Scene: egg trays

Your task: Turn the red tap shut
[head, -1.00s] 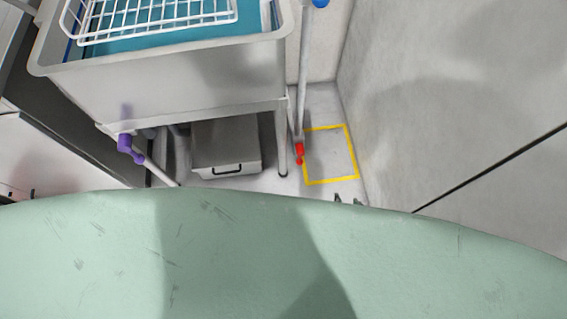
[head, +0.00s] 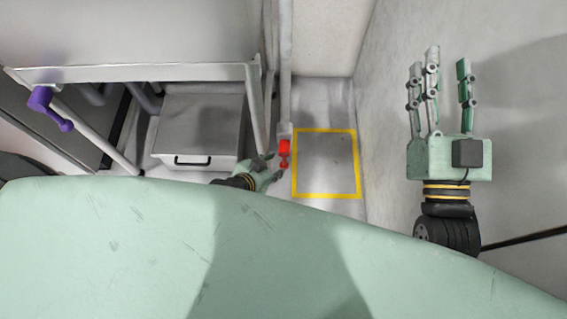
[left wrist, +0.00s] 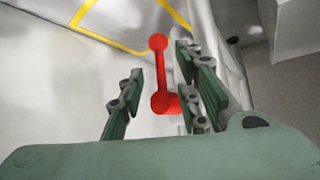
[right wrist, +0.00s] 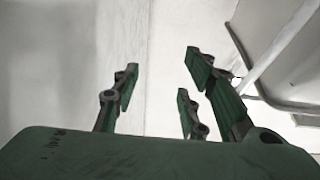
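The red tap (head: 284,150) is at the lower end of a vertical pipe, low near the floor. In the left wrist view the red tap (left wrist: 160,75) shows a round base with a straight lever ending in a ball. My left gripper (head: 271,166) is open just left of and below the tap in the head view. In the left wrist view its fingers (left wrist: 160,88) stand on both sides of the tap's lever, with gaps; contact cannot be told. My right gripper (head: 447,70) is open and empty, raised beside the right wall; its fingers also show in the right wrist view (right wrist: 158,85).
A yellow square (head: 357,165) is marked on the floor right of the tap. A metal sink unit (head: 150,72) with legs, a grey box (head: 200,125) with a handle beneath it, and a purple tap (head: 50,108) are on the left. A wall bounds the right.

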